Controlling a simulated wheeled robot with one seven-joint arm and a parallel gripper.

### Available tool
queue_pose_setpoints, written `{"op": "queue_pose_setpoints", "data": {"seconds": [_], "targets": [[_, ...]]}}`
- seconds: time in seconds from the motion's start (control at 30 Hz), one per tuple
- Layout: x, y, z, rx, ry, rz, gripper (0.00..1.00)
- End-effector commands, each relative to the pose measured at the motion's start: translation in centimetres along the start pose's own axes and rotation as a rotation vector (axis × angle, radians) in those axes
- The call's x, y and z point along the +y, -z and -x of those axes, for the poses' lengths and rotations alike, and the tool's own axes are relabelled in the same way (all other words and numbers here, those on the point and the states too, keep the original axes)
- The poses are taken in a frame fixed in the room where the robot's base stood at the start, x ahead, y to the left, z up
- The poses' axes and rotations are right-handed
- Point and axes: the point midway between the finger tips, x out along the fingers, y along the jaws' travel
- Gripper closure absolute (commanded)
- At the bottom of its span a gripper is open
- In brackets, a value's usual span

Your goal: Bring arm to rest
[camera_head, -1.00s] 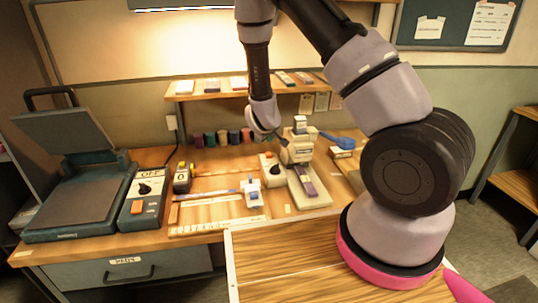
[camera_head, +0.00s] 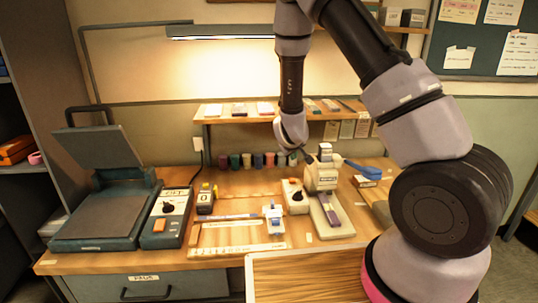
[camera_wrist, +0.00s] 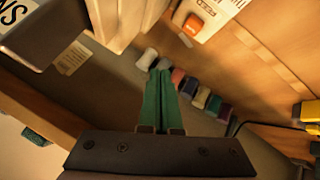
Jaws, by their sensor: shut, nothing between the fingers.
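My gripper (camera_wrist: 160,98) has two green fingers, close together and empty in the wrist view. In the head view my arm hangs down over the back of the workbench, its wrist in front of the small shelf. The gripper's tips are small there, near the white stamping device, and I cannot tell how far apart they are in depth. No object is held.
The workbench carries a teal press (camera_head: 100,215), a control box with a dial (camera_head: 165,218), a white stamping device (camera_head: 322,178) and a blue-handled tool (camera_head: 362,171). Several coloured spools (camera_head: 246,160) line the back below a shelf (camera_head: 235,118). A lamp (camera_head: 220,32) hangs above.

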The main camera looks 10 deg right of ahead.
Motion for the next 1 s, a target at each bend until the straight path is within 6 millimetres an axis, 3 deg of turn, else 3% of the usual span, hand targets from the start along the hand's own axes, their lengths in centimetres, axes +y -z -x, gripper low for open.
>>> {"op": "queue_pose_setpoints", "data": {"seconds": [0.2,0.47,0.73,0.9,1.0], "targets": [[3.8,4.1,7.7,0.004,0.150,-0.258,1.00],[8.4,6.0,19.0,-0.008,0.318,-0.499,1.00],[12.2,3.6,31.1,-0.036,0.415,-0.671,1.00],[13.5,0.2,38.0,-0.066,0.424,-0.761,1.00],[13.8,-2.1,41.2,-0.083,0.413,-0.804,1.00]]}}
